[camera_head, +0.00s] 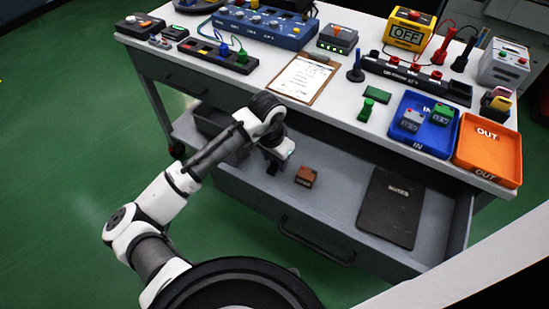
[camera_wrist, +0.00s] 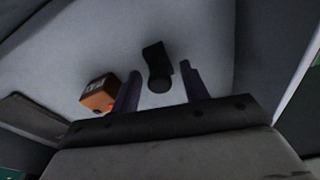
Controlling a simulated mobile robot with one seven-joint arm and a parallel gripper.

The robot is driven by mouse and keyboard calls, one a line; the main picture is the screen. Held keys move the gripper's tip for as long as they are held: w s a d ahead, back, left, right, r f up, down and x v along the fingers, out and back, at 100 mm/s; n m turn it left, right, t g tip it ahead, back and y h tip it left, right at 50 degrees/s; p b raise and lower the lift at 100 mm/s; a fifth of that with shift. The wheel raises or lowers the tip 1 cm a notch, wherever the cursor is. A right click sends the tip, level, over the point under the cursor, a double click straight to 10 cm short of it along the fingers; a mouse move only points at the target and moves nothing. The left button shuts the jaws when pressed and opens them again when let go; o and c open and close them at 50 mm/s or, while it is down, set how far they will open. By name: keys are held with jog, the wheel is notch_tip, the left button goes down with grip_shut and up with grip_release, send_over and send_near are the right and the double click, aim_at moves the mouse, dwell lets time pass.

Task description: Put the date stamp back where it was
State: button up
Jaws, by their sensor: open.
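A black object with a rounded end, which looks like the date stamp (camera_wrist: 154,54), shows between my fingers in the wrist view. It lies on the grey floor of the open drawer (camera_head: 340,222). My gripper (camera_head: 274,166) is low in the drawer's left part, its fingers open on either side of the black object. In the wrist view my gripper (camera_wrist: 159,76) does not visibly close on it. In the head view my gripper largely hides that object.
A brown box (camera_head: 306,177) sits just right of my gripper, close to one finger in the wrist view (camera_wrist: 98,93). A black notebook (camera_head: 391,208) lies at the drawer's right. The crowded white tabletop (camera_head: 335,115) overhangs behind, with a clipboard (camera_head: 300,79) and blue tray (camera_head: 425,147).

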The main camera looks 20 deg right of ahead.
aim_at(271, 169)
notch_tip(271, 169, up, 12)
jog(key=a, duration=0.1)
jog(key=shift+s+b, duration=0.35)
jog(key=shift+a, duration=0.1)
